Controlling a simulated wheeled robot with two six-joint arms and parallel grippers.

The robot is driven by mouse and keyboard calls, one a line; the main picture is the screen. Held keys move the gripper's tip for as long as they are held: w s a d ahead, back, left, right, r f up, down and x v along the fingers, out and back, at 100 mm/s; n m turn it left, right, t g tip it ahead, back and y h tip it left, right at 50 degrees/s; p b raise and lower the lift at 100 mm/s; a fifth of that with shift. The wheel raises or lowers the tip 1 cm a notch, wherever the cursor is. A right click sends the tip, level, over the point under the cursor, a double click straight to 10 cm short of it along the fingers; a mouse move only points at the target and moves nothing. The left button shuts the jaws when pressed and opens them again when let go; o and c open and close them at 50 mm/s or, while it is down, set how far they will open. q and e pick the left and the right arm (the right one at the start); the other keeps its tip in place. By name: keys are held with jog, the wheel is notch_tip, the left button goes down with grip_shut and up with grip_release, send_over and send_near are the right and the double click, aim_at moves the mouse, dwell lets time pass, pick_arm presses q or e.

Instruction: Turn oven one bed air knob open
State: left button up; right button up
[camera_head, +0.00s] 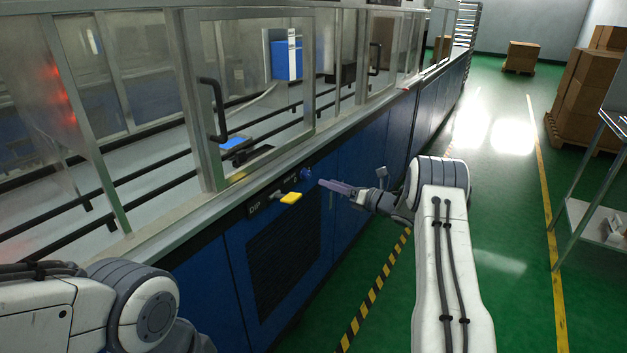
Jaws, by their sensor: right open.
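A small blue knob (306,173) sits on the dark strip along the top of the blue machine front. A yellow handle (291,198) sticks out from the same strip, left of the blue knob and nearer to me. I cannot tell from the small lettering which of them is the bed air knob. My right gripper (322,184) is just right of the blue knob, with its fingers pointing left toward the strip. It is open, holds nothing, and appears apart from the knob. My left arm shows at the lower left, but its gripper is out of view.
The machine's framed clear doors with black handles (214,110) rise above the strip. A vented panel (284,255) lies below it. Green floor with a striped line (372,290) is open to the right. A metal rack (585,215) and stacked boxes (590,90) stand far right.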

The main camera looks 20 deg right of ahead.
aim_at(309, 176)
jog(key=x, duration=0.7)
jog(key=shift+w, duration=0.2)
jog(key=shift+f, duration=0.1)
grip_shut()
